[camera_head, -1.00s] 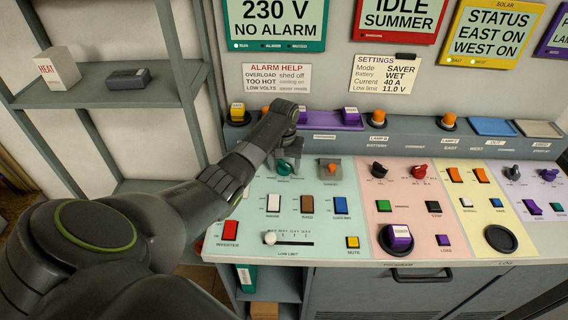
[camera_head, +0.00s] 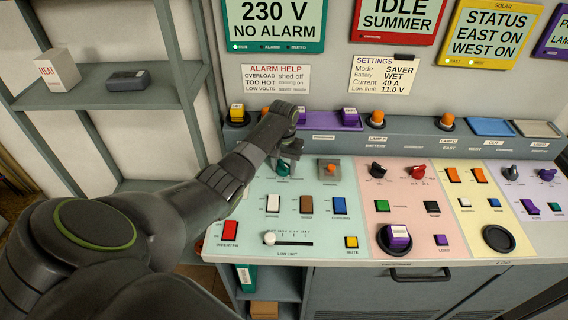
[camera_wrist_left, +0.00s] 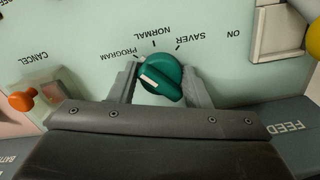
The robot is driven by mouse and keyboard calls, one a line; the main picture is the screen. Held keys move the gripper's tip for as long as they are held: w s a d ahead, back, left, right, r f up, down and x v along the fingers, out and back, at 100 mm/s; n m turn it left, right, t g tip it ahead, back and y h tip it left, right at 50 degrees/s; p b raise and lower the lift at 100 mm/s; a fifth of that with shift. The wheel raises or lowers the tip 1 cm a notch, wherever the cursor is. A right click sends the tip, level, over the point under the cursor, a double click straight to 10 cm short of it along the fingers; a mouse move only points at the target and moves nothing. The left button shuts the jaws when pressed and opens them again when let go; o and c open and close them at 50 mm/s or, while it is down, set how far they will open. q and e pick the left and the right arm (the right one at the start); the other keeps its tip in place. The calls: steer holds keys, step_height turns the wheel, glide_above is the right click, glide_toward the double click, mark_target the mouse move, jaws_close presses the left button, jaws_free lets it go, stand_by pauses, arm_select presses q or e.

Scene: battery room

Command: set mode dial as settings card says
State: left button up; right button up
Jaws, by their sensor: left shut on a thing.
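The green mode dial (camera_head: 283,170) is on the pale green panel, and my left gripper (camera_head: 288,157) is over it. In the left wrist view the dial (camera_wrist_left: 161,76) sits between the two jaws of my left gripper (camera_wrist_left: 160,84), which is shut on it. Labels around it read PROGRAM, NORMAL, SAVER and ON. The dial's white stripe is on its left side in that view, below the PROGRAM label; I cannot tell exactly which mark it lines up with. The settings card (camera_head: 384,74) on the wall reads Mode SAVER, Battery WET, Current 40 A, Low limit 11.0 V. My right gripper is out of view.
An orange switch (camera_head: 330,167) labelled CANCEL is beside the dial. White (camera_head: 273,203), brown (camera_head: 306,205) and blue (camera_head: 340,205) rockers are below, with a slider (camera_head: 270,238) in front. A raised ledge (camera_head: 405,138) with coloured buttons runs behind the panel.

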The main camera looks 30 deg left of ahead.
arm_select(q)
steer(key=m+p, duration=0.1)
steer(key=m, duration=0.2)
steer(key=shift+a+r+p, duration=0.15)
steer(key=shift+r+p, duration=0.1)
steer(key=shift+p, duration=0.1)
steer(key=m+p, duration=0.1)
steer(key=m, duration=0.4)
steer(key=shift+w+a, duration=0.1)
steer(key=shift+w, duration=0.05)
steer(key=m, duration=0.4)
steer(key=shift+p, duration=0.4)
steer(key=m, duration=0.4)
steer(key=shift+w+a, duration=0.15)
steer(key=shift+m, duration=0.5)
steer(key=o, duration=0.9)
steer(key=shift+f, duration=0.15)
